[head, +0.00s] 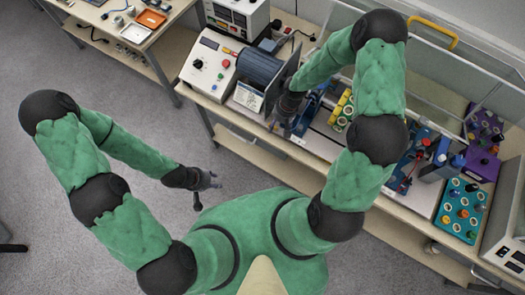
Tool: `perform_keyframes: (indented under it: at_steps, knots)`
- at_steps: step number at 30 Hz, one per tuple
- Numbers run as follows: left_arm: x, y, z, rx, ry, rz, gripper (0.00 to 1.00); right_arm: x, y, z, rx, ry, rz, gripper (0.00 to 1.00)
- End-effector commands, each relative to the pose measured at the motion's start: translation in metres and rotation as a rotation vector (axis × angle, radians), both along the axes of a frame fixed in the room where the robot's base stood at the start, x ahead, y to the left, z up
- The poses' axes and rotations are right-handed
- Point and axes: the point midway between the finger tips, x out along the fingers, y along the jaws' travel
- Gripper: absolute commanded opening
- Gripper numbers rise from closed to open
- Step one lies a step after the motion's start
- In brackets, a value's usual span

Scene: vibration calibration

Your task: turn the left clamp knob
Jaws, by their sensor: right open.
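My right gripper (281,124) is open at the bench, beside the left blue part (309,108) of the rig. My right arm comes down over the bench and covers part of the rig. The left clamp knob cannot be clearly made out; the gripper and arm may hide it. I cannot tell whether the gripper touches anything. A second blue upright part (441,163) stands at the rig's right end, near a red part. My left gripper (206,190) hangs over the floor, away from the bench, with its fingers apart and empty.
A control box with a dial (209,65) and a dark blue motor-like unit (260,68) stand left of the rig. Yellow cylinders (341,108) lie mid-rig. A teal board with knobs (461,210) and a purple box (483,160) stand right. Clear panels rise behind.

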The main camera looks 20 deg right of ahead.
Motion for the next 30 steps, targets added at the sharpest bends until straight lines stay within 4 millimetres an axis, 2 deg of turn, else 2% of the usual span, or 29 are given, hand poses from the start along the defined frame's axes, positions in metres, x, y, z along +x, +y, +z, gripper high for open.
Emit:
perform_keyframes:
  at_steps: [1, 6, 15, 30]
  knots:
    - [0.0, 0.0, -0.004, 0.0, 0.0, 0.0, 0.4, -0.006, 0.007, -0.008, 0.016, 0.008, -0.014, 0.55]
    - [0.0, 0.0, -0.01, 0.0, 0.0, 0.0, 0.4, -0.021, 0.025, -0.023, 0.061, 0.019, -0.072, 0.55]
    - [0.0, 0.0, -0.036, 0.0, 0.0, 0.0, 0.4, -0.046, 0.054, -0.061, 0.12, 0.041, -0.168, 0.55]
    - [0.0, 0.0, -0.088, 0.0, 0.0, 0.0, 0.4, -0.089, 0.087, -0.126, 0.167, 0.078, -0.339, 0.55]
